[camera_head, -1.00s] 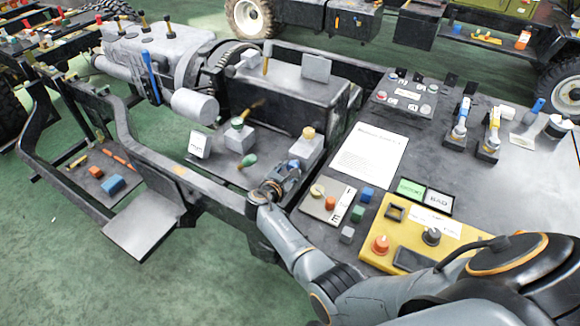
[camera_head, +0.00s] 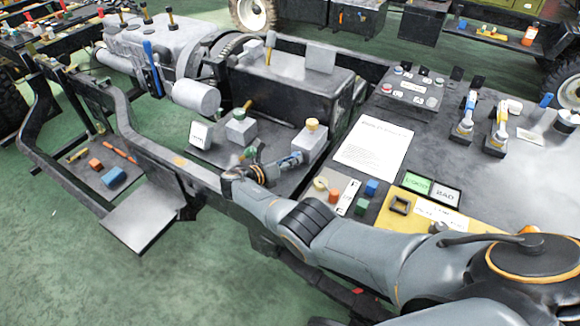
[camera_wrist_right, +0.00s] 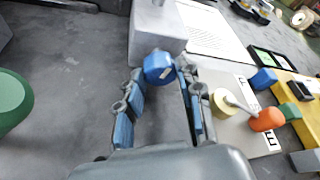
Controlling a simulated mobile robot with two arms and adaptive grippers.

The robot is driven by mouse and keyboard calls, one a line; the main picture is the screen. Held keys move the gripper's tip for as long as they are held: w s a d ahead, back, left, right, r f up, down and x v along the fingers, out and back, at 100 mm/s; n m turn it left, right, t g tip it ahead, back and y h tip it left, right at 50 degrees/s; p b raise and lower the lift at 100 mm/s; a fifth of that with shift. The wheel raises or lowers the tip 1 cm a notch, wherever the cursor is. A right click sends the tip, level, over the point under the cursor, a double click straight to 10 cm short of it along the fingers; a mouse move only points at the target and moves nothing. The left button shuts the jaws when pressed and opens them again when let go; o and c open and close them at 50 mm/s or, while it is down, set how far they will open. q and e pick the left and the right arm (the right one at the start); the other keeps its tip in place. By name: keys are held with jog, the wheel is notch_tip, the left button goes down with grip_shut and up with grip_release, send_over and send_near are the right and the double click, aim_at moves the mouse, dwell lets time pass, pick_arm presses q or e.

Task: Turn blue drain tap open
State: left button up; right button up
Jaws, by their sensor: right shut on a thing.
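The blue tap (camera_wrist_right: 157,68) shows in the right wrist view on the near side of a light grey block (camera_wrist_right: 158,32). My right gripper (camera_wrist_right: 160,74) is shut on it, with one finger on each side of the knob. My left gripper is out of view.
A green knob (camera_wrist_right: 10,100) is left of the gripper. A panel (camera_head: 330,194) with yellow and orange knobs and small cubes lies close on the right. A second grey block (camera_head: 241,130) stands behind. My right forearm spans the chassis rail.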

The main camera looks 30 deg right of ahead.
jog(key=shift+w+f+n+g+h+b, duration=0.1)
jog(key=shift+n+g+h+b, duration=0.3)
jog(key=shift+n+b, duration=0.55)
jog(key=o, duration=0.9)
jog(key=v, duration=1.2)
